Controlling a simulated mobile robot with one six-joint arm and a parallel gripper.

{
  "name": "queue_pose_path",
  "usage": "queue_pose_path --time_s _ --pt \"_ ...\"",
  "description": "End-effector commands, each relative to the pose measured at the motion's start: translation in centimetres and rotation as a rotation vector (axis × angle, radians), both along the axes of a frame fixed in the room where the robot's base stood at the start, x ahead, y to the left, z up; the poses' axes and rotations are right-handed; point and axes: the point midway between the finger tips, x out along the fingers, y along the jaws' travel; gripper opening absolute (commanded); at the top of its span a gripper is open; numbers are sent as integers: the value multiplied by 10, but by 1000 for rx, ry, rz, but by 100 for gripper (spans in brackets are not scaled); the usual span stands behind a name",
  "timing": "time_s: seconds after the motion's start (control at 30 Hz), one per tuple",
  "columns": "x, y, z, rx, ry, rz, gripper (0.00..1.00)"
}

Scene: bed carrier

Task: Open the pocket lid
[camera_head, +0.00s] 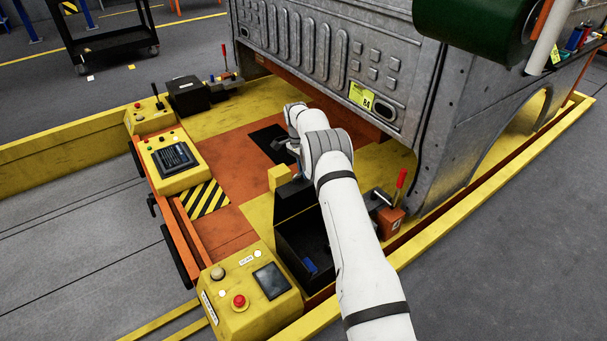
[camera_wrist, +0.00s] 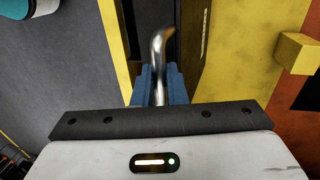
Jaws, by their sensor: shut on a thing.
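My gripper (camera_wrist: 160,72) shows in the wrist view, its blue fingers closed around a bent shiny metal rod (camera_wrist: 157,42). The rod rises past the fingertips and curves right, in front of a dark gap between yellow surfaces. In the head view my white arm hides the fingers and the rod. A black pocket box (camera_head: 297,250) is sunk in the carrier's near right part, its dark inside visible with a small blue item (camera_head: 311,265) in it. A black panel (camera_head: 293,199), apparently its lid, stands raised at the far edge. I cannot tell whether the rod belongs to it.
A yellow block (camera_head: 280,178) is beside the panel. A yellow control box (camera_head: 250,295) with a red button stands in front. A red lever (camera_head: 401,178) is to the right. The large grey metal body (camera_head: 330,50) stands close behind my arm. Floor at left is clear.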

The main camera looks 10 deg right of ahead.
Motion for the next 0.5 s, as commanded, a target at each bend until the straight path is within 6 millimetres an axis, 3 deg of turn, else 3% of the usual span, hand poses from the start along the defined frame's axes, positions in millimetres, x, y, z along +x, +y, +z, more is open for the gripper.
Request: queue_pose_path --time_s 0.03,0.5 --pt "1 -7 -6 -7 1 -4 0" --pt "5 -6 -2 -13 -3 -4 0"
